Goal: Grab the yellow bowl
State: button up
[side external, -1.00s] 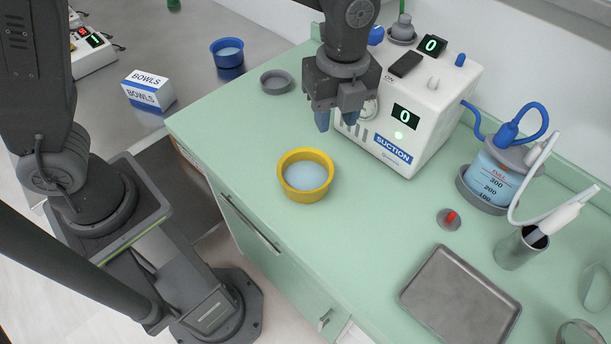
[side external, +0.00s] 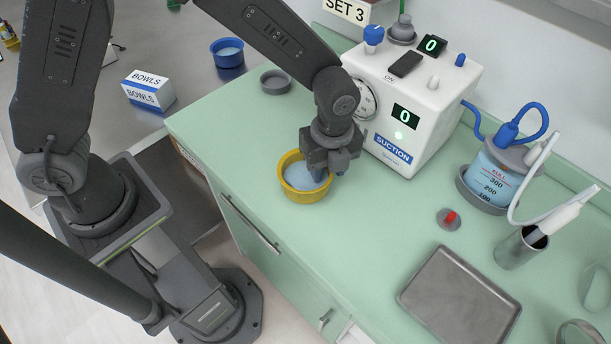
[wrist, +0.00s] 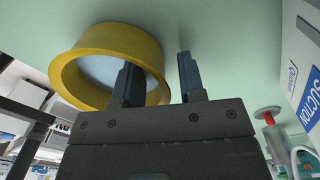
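The yellow bowl (side external: 303,193) stands upright on the green counter, with pale blue contents inside. It also shows in the wrist view (wrist: 95,40). My gripper (side external: 332,173) is low at the bowl's right-hand rim in the side view and hides part of that rim. In the wrist view my gripper (wrist: 158,70) has its two blue fingers apart. One finger overlaps the bowl's opening and the other is outside the bowl, with the rim's edge showing between them. I cannot tell how deep the fingertips reach.
The white suction unit (side external: 425,120) stands close behind and right of my gripper. A small grey dish (side external: 276,82) is further back. A blue bowl (side external: 228,58) and a BOWLS box (side external: 149,90) are on the metal table. A grey tray (side external: 460,297) lies front right.

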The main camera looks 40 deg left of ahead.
jog(key=shift+c, duration=0.3)
grip_shut()
dwell(0.3)
